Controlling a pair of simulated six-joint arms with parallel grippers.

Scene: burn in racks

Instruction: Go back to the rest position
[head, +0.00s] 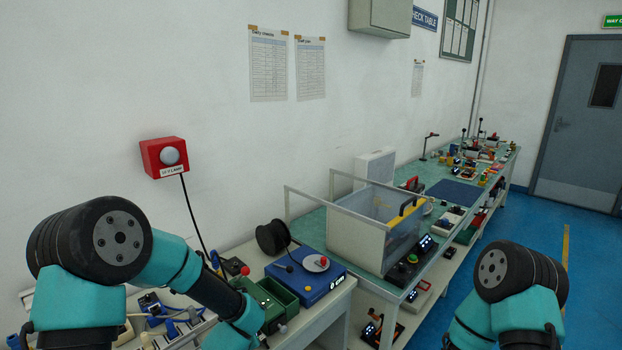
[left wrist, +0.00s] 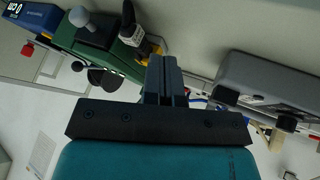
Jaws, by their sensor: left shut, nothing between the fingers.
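My left gripper (left wrist: 165,78) shows in the left wrist view with its two dark fingers together and nothing between them. It points toward a green device (left wrist: 98,42) with a grey knob and a black cable plug beside it. Whether the fingers touch anything I cannot tell. In the head view my left arm reaches down over the near bench, and its gripper is not clearly seen. My right arm shows at the lower right of the head view, bent, with its gripper out of frame.
In the head view, a green box (head: 277,296) and a blue unit (head: 305,277) stand on the near bench. A clear-walled bin (head: 375,238) stands beyond. A red lamp box (head: 165,157) hangs on the wall. A grey case (left wrist: 268,84) lies right of my left fingers.

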